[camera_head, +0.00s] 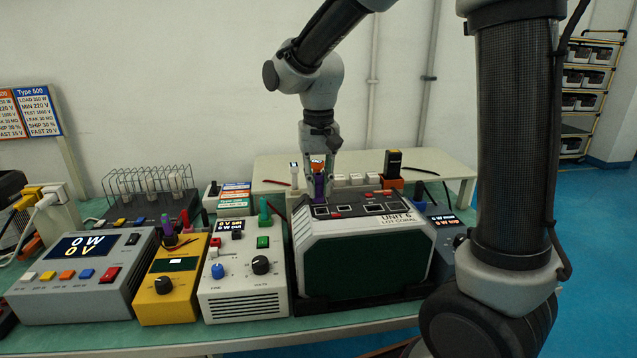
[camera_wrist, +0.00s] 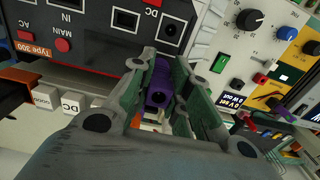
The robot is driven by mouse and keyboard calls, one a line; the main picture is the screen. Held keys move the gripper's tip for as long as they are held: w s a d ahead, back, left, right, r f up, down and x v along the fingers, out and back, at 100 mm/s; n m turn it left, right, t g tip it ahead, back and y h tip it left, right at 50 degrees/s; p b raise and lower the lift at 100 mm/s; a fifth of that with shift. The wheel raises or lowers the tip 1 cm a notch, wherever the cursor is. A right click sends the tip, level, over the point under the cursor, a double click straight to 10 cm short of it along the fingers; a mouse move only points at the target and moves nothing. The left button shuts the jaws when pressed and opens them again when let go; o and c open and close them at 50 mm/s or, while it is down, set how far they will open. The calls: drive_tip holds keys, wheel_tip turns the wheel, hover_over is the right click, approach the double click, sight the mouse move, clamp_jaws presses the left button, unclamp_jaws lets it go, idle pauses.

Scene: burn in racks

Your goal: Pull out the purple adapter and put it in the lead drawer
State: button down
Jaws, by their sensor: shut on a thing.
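The purple adapter (camera_head: 319,186) is upright between the fingers of my gripper (camera_head: 319,180), over the left part of the top of Unit 6 (camera_head: 365,262). In the wrist view, my gripper (camera_wrist: 161,68) is shut on the purple adapter (camera_wrist: 158,92), with a green finger on each side. I cannot make out the lead drawer.
A white tester (camera_head: 243,300), a yellow tester (camera_head: 168,312) and a grey power meter (camera_head: 75,290) stand left of the unit. A wire rack (camera_head: 150,185) is behind them. A black and orange adapter (camera_head: 392,165) stands at the back right.

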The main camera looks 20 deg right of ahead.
sight(319, 181)
drive_tip(key=shift+r, duration=0.9)
idle(0.8)
drive_tip(key=shift+r, duration=1.45)
